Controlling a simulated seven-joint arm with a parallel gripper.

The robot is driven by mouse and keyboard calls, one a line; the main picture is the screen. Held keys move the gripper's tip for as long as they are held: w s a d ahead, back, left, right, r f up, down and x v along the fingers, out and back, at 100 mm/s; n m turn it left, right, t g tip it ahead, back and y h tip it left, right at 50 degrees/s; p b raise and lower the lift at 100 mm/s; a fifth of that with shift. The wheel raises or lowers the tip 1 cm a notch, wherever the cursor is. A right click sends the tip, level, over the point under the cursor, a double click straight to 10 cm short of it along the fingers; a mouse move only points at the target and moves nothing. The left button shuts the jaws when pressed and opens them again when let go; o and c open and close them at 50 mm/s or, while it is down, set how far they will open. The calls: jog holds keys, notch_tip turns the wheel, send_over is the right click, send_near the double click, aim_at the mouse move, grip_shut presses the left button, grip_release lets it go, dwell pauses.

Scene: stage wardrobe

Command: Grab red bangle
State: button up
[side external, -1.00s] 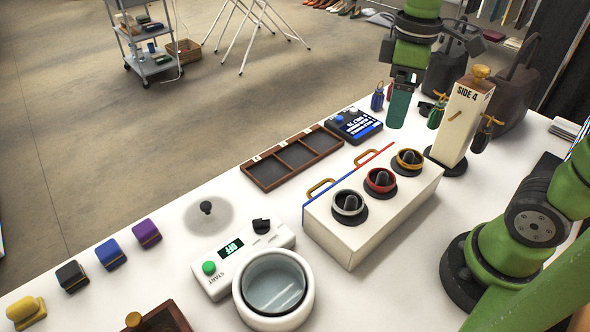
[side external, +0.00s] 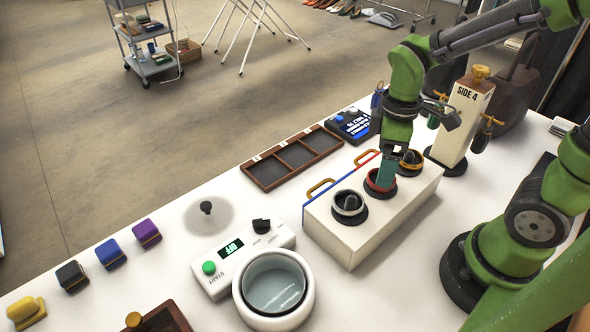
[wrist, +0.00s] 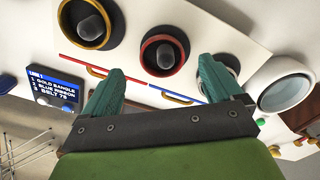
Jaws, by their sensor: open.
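The red bangle (side external: 369,184) sits around a dark post on the middle dark base of a white box (side external: 352,248). In the wrist view the red bangle (wrist: 146,53) lies ahead of my gripper (wrist: 160,75), between the lines of the two fingers. My gripper (side external: 386,184) is open and empty. In the side view its teal fingers hang over the middle post and hide part of the bangle. Whether a finger touches it I cannot tell. A gold bangle (side external: 410,158) and a silver bangle (side external: 349,203) sit around the posts on either side.
A small screen (side external: 355,125) lists "gold bangle, blue ribbon, belt". An empty compartment tray (side external: 292,158) lies behind the box. A white device (side external: 243,257) with a round glass bowl (side external: 273,286) stands to the left. A "SIDE 4" stand (side external: 461,120) rises at the right.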

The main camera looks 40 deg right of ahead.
jog(key=shift+s+a+f, duration=0.1)
jog(key=shift+a+f, duration=0.05)
jog(key=shift+f, duration=1.75)
jog(key=c, duration=1.1)
